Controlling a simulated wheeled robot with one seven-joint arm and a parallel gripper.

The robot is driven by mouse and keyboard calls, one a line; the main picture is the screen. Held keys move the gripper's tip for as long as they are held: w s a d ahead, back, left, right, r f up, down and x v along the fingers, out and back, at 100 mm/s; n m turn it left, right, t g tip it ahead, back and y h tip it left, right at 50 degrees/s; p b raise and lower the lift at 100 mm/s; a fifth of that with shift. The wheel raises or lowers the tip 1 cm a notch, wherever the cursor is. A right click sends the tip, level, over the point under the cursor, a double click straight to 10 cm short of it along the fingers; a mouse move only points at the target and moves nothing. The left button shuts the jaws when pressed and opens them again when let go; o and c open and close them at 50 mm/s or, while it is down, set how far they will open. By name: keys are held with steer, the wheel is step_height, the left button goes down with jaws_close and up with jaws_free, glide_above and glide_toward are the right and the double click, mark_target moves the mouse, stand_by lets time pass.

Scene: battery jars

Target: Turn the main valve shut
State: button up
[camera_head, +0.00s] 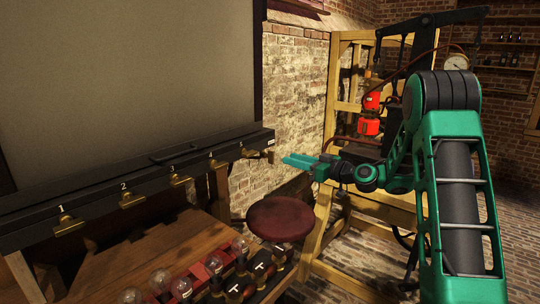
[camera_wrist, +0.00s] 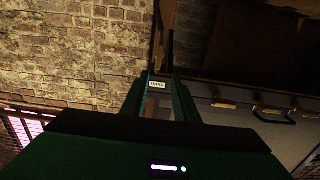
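A long dark rail (camera_head: 105,190) carries a row of brass valves, the nearer ones numbered, such as the valve under number 1 (camera_head: 68,224). At its far right end is a brass fitting (camera_head: 251,153), which looks like the main valve; its label is too small to read. My gripper (camera_head: 287,160) is just right of that end, pointing left at it, with a small gap visible. In the wrist view my gripper (camera_wrist: 160,76) has its two fingers apart. A small white label plate (camera_wrist: 157,84) shows between them on a dark upright part. I cannot tell whether the fingers touch anything.
A round dark red stool (camera_head: 280,218) stands below my gripper. Glass bulbs or jars (camera_head: 240,247) stand on the lower bench at the front. A wooden frame (camera_head: 333,90) with red items (camera_head: 369,126) is behind my arm. A brick wall (camera_head: 295,95) lies behind the rail end.

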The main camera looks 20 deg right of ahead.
mark_target(270, 157)
steer(key=x, duration=1.1)
steer(key=shift+w+d+r, duration=0.1)
steer(key=shift+d+r, duration=0.1)
steer(key=shift+r, duration=0.1)
steer(key=shift+c, duration=0.6)
jaws_close()
